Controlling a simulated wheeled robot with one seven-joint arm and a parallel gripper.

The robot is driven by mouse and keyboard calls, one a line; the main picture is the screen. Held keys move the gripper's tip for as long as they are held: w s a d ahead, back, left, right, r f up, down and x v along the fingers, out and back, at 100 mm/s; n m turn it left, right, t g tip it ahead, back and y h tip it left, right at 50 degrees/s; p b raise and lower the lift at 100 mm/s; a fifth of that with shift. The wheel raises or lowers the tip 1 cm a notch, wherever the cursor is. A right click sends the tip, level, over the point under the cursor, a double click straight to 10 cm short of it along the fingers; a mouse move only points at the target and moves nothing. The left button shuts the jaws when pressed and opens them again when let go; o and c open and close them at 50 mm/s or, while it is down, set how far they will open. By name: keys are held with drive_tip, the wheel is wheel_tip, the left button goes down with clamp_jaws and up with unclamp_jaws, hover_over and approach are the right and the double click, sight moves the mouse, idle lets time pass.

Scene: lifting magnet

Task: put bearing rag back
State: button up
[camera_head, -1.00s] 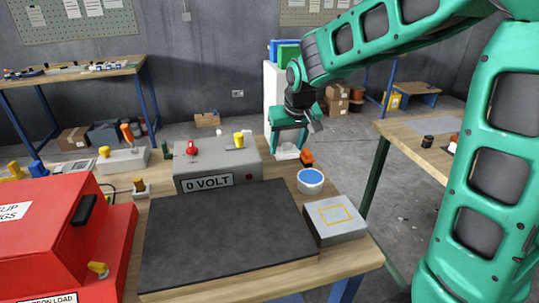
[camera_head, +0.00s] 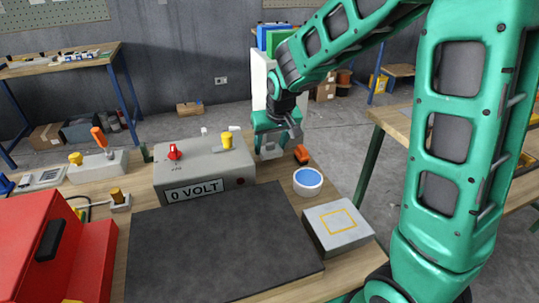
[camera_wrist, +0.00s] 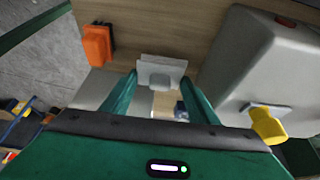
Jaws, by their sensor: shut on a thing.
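The bearing rag appears to be the pale folded piece (camera_wrist: 162,72) between my fingertips in the wrist view. My gripper (camera_wrist: 160,84) is shut on it, one green finger on each side. In the head view my gripper (camera_head: 271,146) is low at the far right of the workbench, beside the grey 0 VOLT box (camera_head: 205,168). Only a little of the pale piece (camera_head: 270,152) shows there. Whether it touches the bench is unclear. A pale surface lies below the fingers in the wrist view, partly hidden.
An orange object (camera_head: 301,154) sits close to my gripper. A white tub with a blue top (camera_head: 308,182) and a grey block with a yellow square (camera_head: 338,228) stand nearer. The dark mat (camera_head: 215,245) is bare. A red box (camera_head: 45,240) stands at left.

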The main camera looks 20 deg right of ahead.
sight(271, 151)
drive_tip(key=shift+s+f, duration=0.1)
drive_tip(key=shift+f, duration=1.75)
drive_tip(key=shift+f, duration=0.1)
drive_tip(key=o, duration=0.9)
drive_tip(key=shift+o, duration=0.2)
drive_tip(key=v, duration=1.2)
drive_tip(key=s+d+m+g+h, duration=0.1)
drive_tip(key=s+d+m+g, duration=0.15)
drive_tip(key=s+d, duration=1.2)
drive_tip(key=s+d+f+m+g, duration=0.1)
drive_tip(key=s+m, duration=0.1)
drive_tip(key=s, duration=0.6)
drive_tip(key=s+d+f+m+g+y, duration=0.1)
drive_tip(key=s+d+m, duration=0.1)
drive_tip(key=s, duration=0.6)
drive_tip(key=shift+s+f, duration=0.15)
